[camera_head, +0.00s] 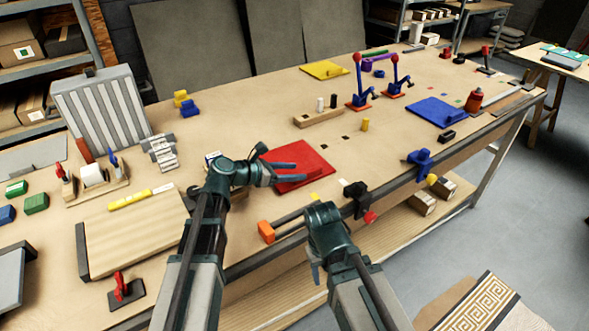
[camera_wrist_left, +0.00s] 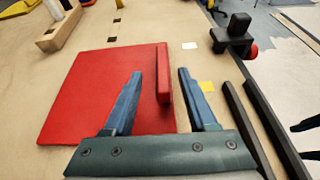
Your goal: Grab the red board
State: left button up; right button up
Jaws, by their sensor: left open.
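The red board (camera_head: 308,159) lies flat on the wooden workbench, near its front edge. In the left wrist view the red board (camera_wrist_left: 95,88) has a raised red grip bar (camera_wrist_left: 163,78) along its right side. In the left wrist view the left gripper's (camera_wrist_left: 160,76) two blue-grey fingers stand on either side of the bar, with gaps to both. My right gripper (camera_head: 316,272) hangs in front of the bench, mostly hidden by its own wrist, away from the board.
A black clamp with a red knob (camera_head: 369,217) and an orange-ended bar (camera_head: 266,231) are at the bench's front edge, close to the board. A wooden block with pegs (camera_head: 318,118) stands behind it. Bare bench top (camera_head: 235,118) lies behind the left gripper.

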aim_at(306, 172)
pick_arm(q)
jog(key=shift+w+d, duration=0.15)
jog(key=shift+d, duration=0.05)
jog(key=b+x, duration=0.2)
jog(key=x, duration=0.3)
jog(key=shift+d+f, duration=0.1)
jog(key=shift+d, duration=0.05)
grip_shut()
dwell(1.3)
